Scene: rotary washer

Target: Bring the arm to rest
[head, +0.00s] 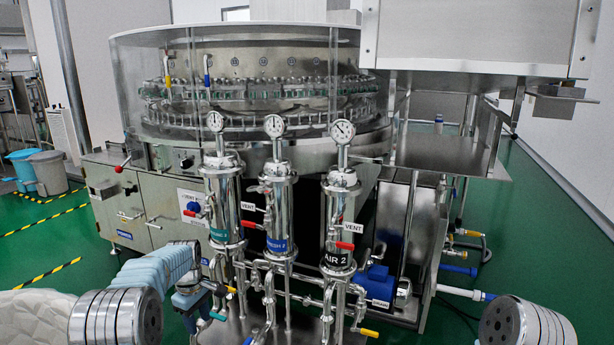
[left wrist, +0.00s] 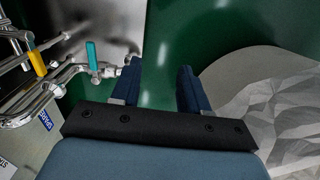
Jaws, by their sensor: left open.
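My left arm (head: 160,268) reaches in from the lower left of the head view, its forearm light blue and white. My left gripper (head: 188,310) hangs at the end of it, beside the lower pipes of the washer. In the left wrist view the two dark blue fingers of the left gripper (left wrist: 160,88) stand apart, with only green floor between them. Nothing is held. A teal valve handle (left wrist: 92,55) lies just left of the fingers. Of my right arm only a ribbed grey joint (head: 522,322) shows at the lower right; its gripper is out of view.
The rotary washer (head: 250,95) stands ahead with a clear curved guard. Three steel filter housings (head: 280,215) with gauges stand before it. A yellow valve handle (left wrist: 37,63) is near the left gripper. A blue pump (head: 375,283) sits right. Green floor (head: 50,235) is open at left.

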